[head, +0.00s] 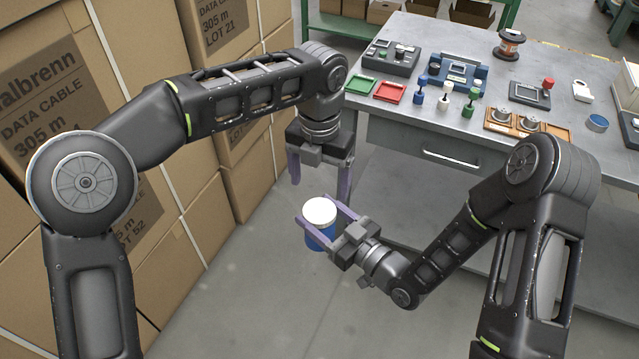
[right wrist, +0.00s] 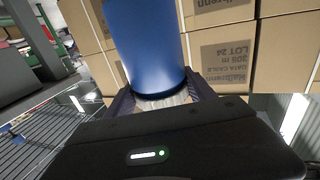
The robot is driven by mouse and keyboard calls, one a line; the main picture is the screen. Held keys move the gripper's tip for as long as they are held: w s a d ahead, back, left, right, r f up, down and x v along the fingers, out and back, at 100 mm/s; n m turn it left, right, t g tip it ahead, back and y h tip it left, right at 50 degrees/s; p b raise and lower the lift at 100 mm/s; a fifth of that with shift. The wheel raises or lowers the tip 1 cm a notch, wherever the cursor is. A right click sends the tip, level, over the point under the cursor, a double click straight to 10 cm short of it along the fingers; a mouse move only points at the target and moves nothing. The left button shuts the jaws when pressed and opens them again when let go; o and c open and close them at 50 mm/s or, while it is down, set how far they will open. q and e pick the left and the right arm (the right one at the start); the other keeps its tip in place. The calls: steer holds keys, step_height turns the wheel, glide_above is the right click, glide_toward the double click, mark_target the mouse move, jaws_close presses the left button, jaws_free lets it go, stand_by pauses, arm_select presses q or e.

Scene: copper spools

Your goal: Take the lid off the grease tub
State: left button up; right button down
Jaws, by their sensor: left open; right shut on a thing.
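The grease tub (head: 319,241) is a blue cylinder with a round white lid (head: 320,211) on top. My right gripper (head: 325,218) is shut on the tub and holds it upright, away from the bench. In the right wrist view the blue body (right wrist: 146,45) fills the upper middle, and the fingers sit at the whitish ribbed lid band (right wrist: 163,101). Whether they grip only the lid or also the body cannot be told. My left gripper (head: 319,188) is open and empty, fingers pointing down, just above the lid and apart from it.
A grey workbench (head: 395,130) stands at the right. It carries red (head: 390,91) and green (head: 360,84) trays, a copper spool (head: 509,45), a wooden holder (head: 525,127) and several small devices. Stacked cardboard boxes (head: 235,215) wall the left side. Floor is open below the tub.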

mark_target(320, 210)
arm_select(q)
steer(key=shift+f, duration=0.1)
steer(key=shift+f, duration=3.9)
steer(key=shift+c, duration=0.2)
steer(key=c, duration=1.4)
steer(key=o, duration=1.5)
steer(key=shift+o, duration=0.2)
steer(key=shift+r, duration=0.1)
steer(key=shift+r, duration=2.2)
